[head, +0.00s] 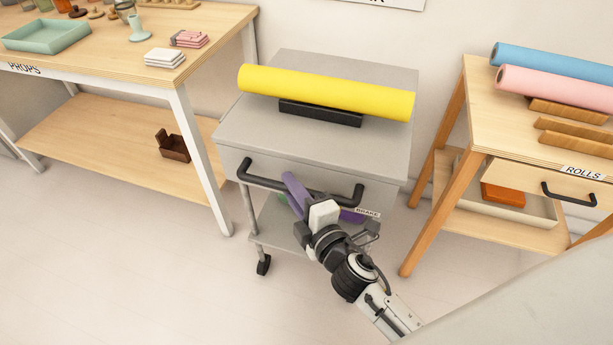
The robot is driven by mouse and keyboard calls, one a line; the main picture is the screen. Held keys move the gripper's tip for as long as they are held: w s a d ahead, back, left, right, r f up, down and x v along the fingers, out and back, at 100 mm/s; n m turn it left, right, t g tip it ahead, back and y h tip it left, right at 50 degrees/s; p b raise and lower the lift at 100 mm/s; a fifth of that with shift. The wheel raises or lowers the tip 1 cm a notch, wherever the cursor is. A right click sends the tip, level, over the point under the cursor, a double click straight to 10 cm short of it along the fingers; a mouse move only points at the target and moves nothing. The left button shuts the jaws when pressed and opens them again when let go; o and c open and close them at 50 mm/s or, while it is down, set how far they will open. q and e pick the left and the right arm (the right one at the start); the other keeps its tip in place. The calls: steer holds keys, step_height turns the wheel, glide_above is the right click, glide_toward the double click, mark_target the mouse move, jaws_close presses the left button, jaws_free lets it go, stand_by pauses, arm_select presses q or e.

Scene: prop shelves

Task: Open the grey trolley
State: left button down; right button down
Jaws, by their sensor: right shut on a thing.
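The grey trolley (295,139) stands between two wooden tables. Its drawer front has a black bar handle (258,180), and the drawer looks shut. A small label reading BRAKE (368,212) is at the drawer's lower right. My left gripper is not in view.
A yellow roll (325,92) lies on a black holder (320,113) on the trolley's top. Green and purple bits show below the drawer, partly hidden. The PROPS table (110,60) is left, the ROLLS table (480,110) right. Floor in front of the trolley's left is clear.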

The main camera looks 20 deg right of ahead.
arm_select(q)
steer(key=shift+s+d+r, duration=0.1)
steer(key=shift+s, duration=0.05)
arm_select(e)
steer(key=shift+s+a, duration=0.6)
steer(key=shift+s, duration=0.15)
steer(key=c, duration=1.7)
jaws_free()
